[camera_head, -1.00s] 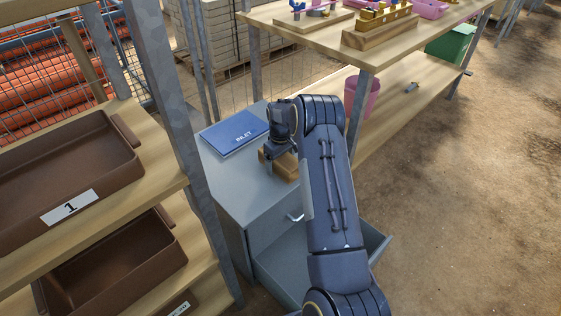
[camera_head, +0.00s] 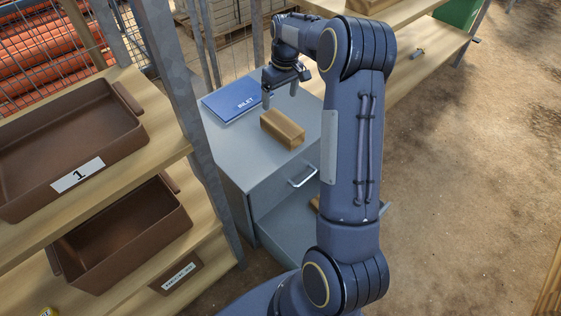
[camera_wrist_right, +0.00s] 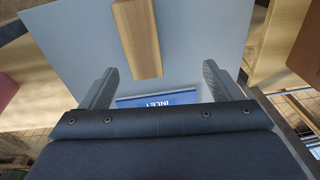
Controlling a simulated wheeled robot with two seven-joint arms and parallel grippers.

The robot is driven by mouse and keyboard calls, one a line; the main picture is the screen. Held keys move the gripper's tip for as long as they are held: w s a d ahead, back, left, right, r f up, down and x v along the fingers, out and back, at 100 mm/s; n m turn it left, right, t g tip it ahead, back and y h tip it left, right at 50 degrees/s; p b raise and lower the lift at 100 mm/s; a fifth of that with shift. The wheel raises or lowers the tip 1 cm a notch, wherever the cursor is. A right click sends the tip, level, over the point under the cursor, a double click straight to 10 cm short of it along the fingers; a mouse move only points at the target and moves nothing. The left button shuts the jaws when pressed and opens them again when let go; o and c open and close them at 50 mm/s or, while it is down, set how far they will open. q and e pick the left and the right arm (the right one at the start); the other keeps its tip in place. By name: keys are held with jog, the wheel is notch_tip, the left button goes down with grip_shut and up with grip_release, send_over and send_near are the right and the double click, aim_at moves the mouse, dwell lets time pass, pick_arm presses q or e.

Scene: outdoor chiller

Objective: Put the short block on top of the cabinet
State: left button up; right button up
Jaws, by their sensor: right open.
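The wooden block (camera_head: 282,129) lies on the grey top of the cabinet (camera_head: 235,158), in front of a blue book. It also shows in the right wrist view (camera_wrist_right: 138,38), lying beyond the fingertips. My right gripper (camera_head: 280,97) is open and empty above the cabinet top, just behind and above the block, apart from it. In the right wrist view the two fingers (camera_wrist_right: 160,82) stand wide apart with nothing between them but the cabinet top and part of the book. My left gripper is not in view.
The blue book (camera_head: 236,101) marked INLET lies on the cabinet's back part. The cabinet's drawer (camera_head: 275,240) is open, with a wooden piece (camera_head: 314,204) partly hidden by my arm. A shelf with brown trays (camera_head: 130,150) stands at left, a wooden bench (camera_head: 425,50) behind.

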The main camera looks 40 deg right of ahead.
jog(key=s+a+r+m+t+y, duration=0.1)
jog(key=s+a+r+t+y, duration=0.15)
jog(key=s+a+r, duration=1.05)
jog(key=s+a+f+t, duration=0.1)
jog(key=s+a+f, duration=0.2)
jog(key=s+a, duration=0.2)
jog(key=s+a+f+m+t, duration=0.1)
jog(key=s+a, duration=0.4)
jog(key=s, duration=0.6)
jog(key=shift+s+a+f+y, duration=0.25)
jog(key=shift+s+f+y, duration=0.15)
jog(key=shift+f, duration=0.5)
